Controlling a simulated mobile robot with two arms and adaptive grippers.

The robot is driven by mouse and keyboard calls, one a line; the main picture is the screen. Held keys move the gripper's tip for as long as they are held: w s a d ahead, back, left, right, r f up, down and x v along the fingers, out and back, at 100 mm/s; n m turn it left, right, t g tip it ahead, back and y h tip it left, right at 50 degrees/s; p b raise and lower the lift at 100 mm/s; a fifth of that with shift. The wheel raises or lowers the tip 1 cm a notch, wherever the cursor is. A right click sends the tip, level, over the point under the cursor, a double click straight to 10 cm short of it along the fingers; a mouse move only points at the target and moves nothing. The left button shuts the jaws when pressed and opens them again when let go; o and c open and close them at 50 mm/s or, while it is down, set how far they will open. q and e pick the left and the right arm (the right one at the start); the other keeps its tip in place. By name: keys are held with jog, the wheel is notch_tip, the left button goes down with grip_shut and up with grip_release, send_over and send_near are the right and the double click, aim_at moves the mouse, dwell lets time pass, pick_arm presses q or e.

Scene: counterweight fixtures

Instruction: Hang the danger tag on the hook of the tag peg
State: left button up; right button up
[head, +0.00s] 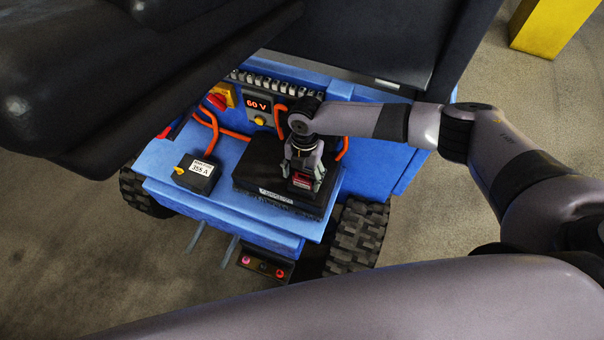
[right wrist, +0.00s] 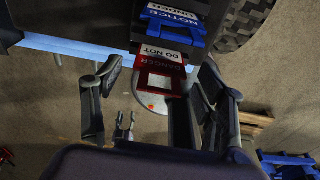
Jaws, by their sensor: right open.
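The red and white danger tag (right wrist: 161,78) shows between the fingers of my right gripper (right wrist: 157,72) in the right wrist view, nearer the right-hand finger. Its lettering reads upside down. In the head view the tag (head: 301,181) is a small red patch at the tips of my right gripper (head: 304,184), over the black case. The fingers stand apart, with a gap beside the tag on the left. A blue notice tag (right wrist: 172,25) lies just beyond the danger tag. I cannot make out the tag peg or its hook. My left gripper is not in view.
The black case (head: 262,165) sits on a blue wheeled cart (head: 215,213). A large black machine body (head: 100,60) overhangs the upper left.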

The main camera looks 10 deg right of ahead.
notch_tip(320, 180, up, 12)
jog(key=w+d+b, duration=0.1)
jog(key=b, duration=0.2)
jog(key=shift+w, duration=0.2)
